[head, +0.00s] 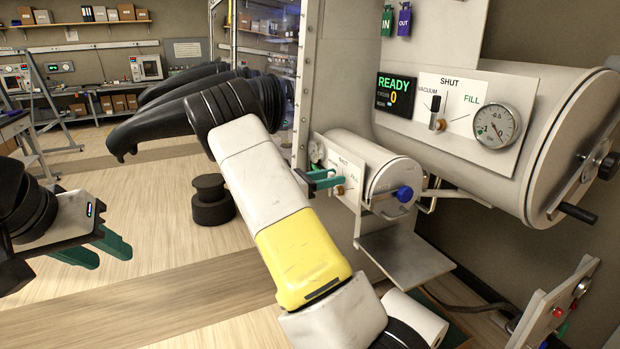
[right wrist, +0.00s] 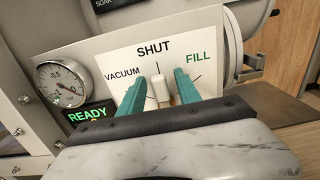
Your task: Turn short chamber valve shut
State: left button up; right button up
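The short chamber (head: 393,181) is the smaller drum, with a white dial panel marked VACUUM, SHUT and FILL. Its valve handle (right wrist: 159,91) is a pale upright lever below the word SHUT in the right wrist view. It appears to point roughly toward SHUT; its exact angle is hard to tell. My right gripper (head: 338,178) is at this panel, its green fingers also showing in the right wrist view (right wrist: 161,85). They stand either side of the handle, with small gaps visible. My left gripper (head: 113,260) is open and empty, far left, away from the chamber.
The larger chamber (head: 570,135) has its own valve (head: 437,115), gauge and READY display (head: 395,95). A blue knob (head: 404,194) is on the short chamber's end, above a grey shelf (head: 405,258). Black gloves (head: 160,120) stick out behind my right arm.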

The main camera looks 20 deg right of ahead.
jog(key=a, duration=0.7)
jog(key=shift+s+a, duration=0.3)
jog(key=shift+a, duration=0.05)
jog(key=s+m+g+y, duration=0.2)
jog(key=s+m+y, duration=0.8)
jog(key=s, duration=0.5)
jog(key=s+a+r+m+t+y, duration=0.7)
jog(key=s+a+r+y, duration=0.3)
jog(key=s+a, duration=0.3)
jog(key=shift+s+a+m, duration=0.35)
jog(key=shift+s+m, duration=0.25)
jog(key=shift+s, duration=0.3)
